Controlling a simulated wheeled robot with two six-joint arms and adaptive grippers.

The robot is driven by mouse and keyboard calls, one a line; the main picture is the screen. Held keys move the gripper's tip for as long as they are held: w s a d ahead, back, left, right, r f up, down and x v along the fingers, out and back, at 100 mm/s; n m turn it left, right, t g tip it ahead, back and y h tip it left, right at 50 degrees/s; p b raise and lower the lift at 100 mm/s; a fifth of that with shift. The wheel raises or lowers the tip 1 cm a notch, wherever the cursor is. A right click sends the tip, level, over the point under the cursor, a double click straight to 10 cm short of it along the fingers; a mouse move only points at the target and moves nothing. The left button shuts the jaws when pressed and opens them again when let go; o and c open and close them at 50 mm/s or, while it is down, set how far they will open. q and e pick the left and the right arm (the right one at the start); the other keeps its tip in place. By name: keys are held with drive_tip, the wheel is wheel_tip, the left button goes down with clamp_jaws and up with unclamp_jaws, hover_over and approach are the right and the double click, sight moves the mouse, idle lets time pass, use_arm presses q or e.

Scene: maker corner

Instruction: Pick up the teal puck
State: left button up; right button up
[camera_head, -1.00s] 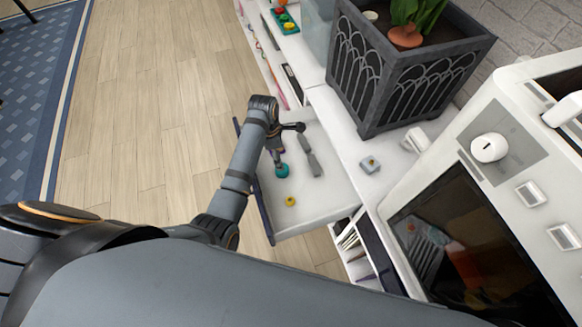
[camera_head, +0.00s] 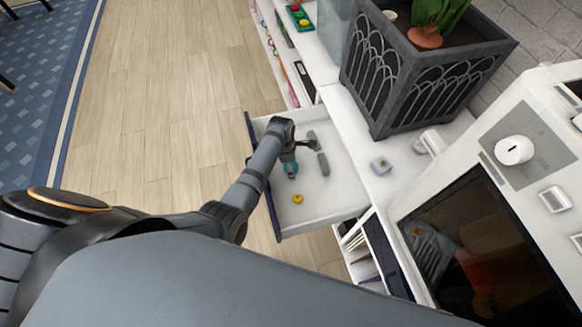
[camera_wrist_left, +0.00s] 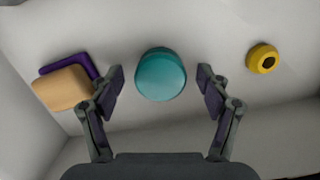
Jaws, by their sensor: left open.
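The teal puck (camera_head: 291,168) lies in an open white drawer (camera_head: 330,195). In the left wrist view the teal puck (camera_wrist_left: 161,72) is in the upper middle, between the lines of the two fingers, with space visible on both sides. My left gripper (camera_wrist_left: 160,88) is open and empty, its fingertips near the puck's left and right sides. In the head view my left gripper (camera_head: 288,158) is right over the puck and partly hides it. I cannot tell the exact height gap. My right gripper is not in view.
A yellow ring (camera_wrist_left: 263,58) lies right of the puck; a tan and purple block (camera_wrist_left: 62,90) lies left, near the left finger. A long grey item (camera_head: 318,153) is in the drawer. A black planter (camera_head: 420,85) stands on the white counter behind.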

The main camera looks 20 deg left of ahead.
use_arm(q)
drive_tip(key=c, duration=1.4)
wheel_tip(320, 180, up, 10)
drive_tip(key=p, duration=0.1)
drive_tip(key=shift+d, duration=0.1)
